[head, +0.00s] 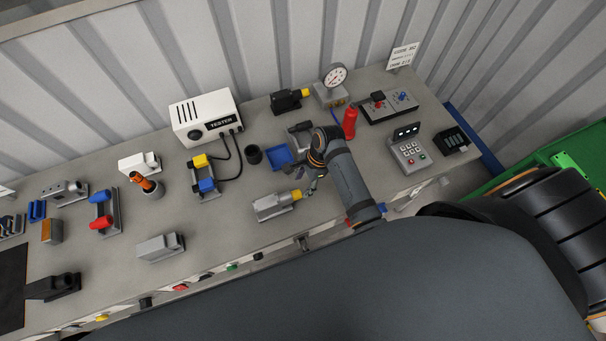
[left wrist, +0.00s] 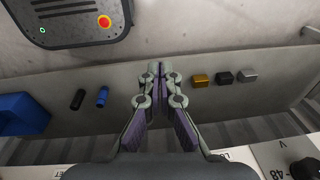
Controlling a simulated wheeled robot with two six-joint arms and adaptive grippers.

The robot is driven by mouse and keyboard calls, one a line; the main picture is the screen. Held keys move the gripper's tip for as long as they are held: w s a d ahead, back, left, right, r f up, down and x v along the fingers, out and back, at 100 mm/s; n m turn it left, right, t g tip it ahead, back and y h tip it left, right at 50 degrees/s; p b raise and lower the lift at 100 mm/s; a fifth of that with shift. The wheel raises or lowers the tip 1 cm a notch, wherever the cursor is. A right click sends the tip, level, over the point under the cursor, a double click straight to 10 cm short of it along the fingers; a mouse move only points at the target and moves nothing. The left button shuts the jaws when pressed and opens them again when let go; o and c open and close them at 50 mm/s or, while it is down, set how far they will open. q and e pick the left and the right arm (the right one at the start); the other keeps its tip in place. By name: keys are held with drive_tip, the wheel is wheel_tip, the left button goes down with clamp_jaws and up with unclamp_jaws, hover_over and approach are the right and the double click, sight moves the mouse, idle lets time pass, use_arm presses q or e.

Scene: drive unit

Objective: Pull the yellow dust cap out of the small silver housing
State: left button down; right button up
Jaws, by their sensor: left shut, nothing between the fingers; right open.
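The small silver housing (head: 270,207) lies at the front middle of the bench in the head view. The yellow dust cap (head: 296,195) sits at its right end. My right gripper (head: 311,188) is just to the right of the cap, pointing down beside it, and is open. The arm partly covers it, and I cannot tell whether a finger touches the cap. My left gripper (left wrist: 160,75) is shut and empty in the left wrist view, away from the housing. It does not show in the head view.
A black housing with a yellow end (head: 287,101) stands farther back beside a gauge (head: 335,76). A blue tray (head: 279,157), red bottle (head: 350,123), tester (head: 203,115) and grey block (head: 160,247) stand around. Bare bench lies left of the silver housing.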

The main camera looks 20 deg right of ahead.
sight(299, 193)
drive_tip(key=x, duration=0.3)
drive_tip(key=shift+s+a+f, duration=0.2)
drive_tip(key=shift+s+f, duration=0.1)
drive_tip(key=shift+b+x, duration=0.55)
drive_tip(key=shift+x, duration=0.55)
drive_tip(key=shift+w+a+f+b, duration=0.1)
drive_tip(key=shift+w+f+b, duration=0.1)
drive_tip(key=shift+f, duration=0.35)
drive_tip(key=shift+w+a+f+b, duration=0.15)
drive_tip(key=shift+w+f, duration=0.1)
drive_tip(key=shift+f, duration=0.25)
drive_tip(key=shift+s, duration=0.1)
drive_tip(key=shift+s+r, duration=0.1)
drive_tip(key=shift+c, duration=0.7)
drive_tip(key=c, duration=1)
use_arm(q)
drive_tip(key=shift+s+f, duration=0.1)
drive_tip(key=shift+f, duration=0.7)
use_arm(e)
clamp_jaws()
